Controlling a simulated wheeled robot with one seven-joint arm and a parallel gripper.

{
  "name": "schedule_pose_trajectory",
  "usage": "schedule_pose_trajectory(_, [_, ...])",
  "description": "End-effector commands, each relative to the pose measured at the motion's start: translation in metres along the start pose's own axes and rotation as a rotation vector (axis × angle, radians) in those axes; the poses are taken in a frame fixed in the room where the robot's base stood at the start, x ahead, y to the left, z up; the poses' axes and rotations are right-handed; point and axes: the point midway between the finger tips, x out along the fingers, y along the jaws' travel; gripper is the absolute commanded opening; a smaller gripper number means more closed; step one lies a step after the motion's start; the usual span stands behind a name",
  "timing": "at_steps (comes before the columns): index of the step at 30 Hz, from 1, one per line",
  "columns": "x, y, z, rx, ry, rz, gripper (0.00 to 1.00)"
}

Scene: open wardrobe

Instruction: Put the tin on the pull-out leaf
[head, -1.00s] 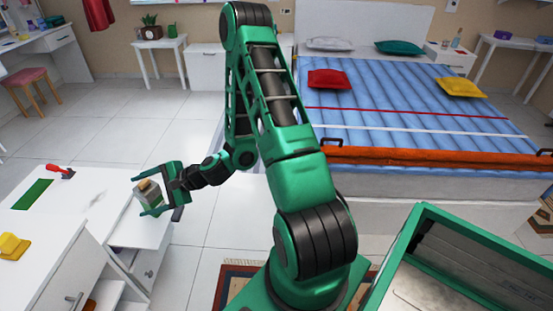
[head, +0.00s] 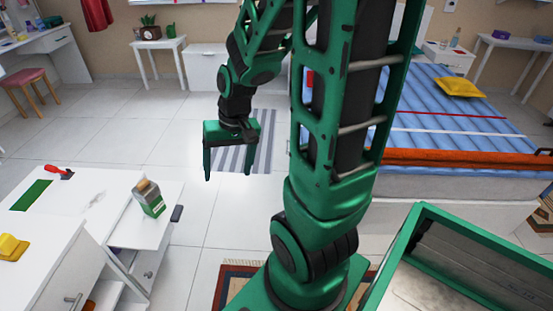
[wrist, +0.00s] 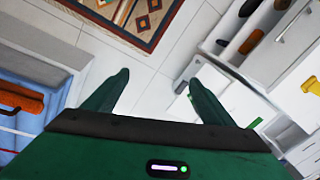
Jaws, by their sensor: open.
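The tin (head: 151,200), green and white with a brownish top, stands upright on the white pull-out leaf (head: 138,234) at the right side of the white cabinet. Nothing is touching the tin but the leaf below it. My gripper (head: 231,172) is open and empty, to the right of the tin and clear of it, with its fingers pointing down over the floor. In the wrist view my gripper (wrist: 160,85) also shows its two green fingers spread apart with nothing between them.
A red-handled tool (head: 60,172), a green mat (head: 33,195) and a yellow object (head: 12,246) lie on the cabinet top. A dark handle (head: 177,214) sits at the leaf's outer edge. A green-rimmed bin (head: 455,220) is at the lower right. Open tiled floor lies between cabinet and bed.

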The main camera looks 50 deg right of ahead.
Motion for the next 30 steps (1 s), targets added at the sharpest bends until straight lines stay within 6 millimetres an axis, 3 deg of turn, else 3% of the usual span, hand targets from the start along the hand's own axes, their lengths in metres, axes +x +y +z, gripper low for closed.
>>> schedule_pose_trajectory(6, [-0.062, 0.053, 0.041, 0.000, -0.012, 0.122, 0.77])
schedule_pose_trajectory(12, [-0.097, 0.083, 0.081, 0.027, -0.049, 0.163, 0.77])
schedule_pose_trajectory(18, [-0.108, 0.087, 0.102, 0.041, -0.069, 0.169, 0.77])
schedule_pose_trajectory(30, [-0.108, 0.088, 0.102, 0.043, -0.071, 0.170, 0.77])
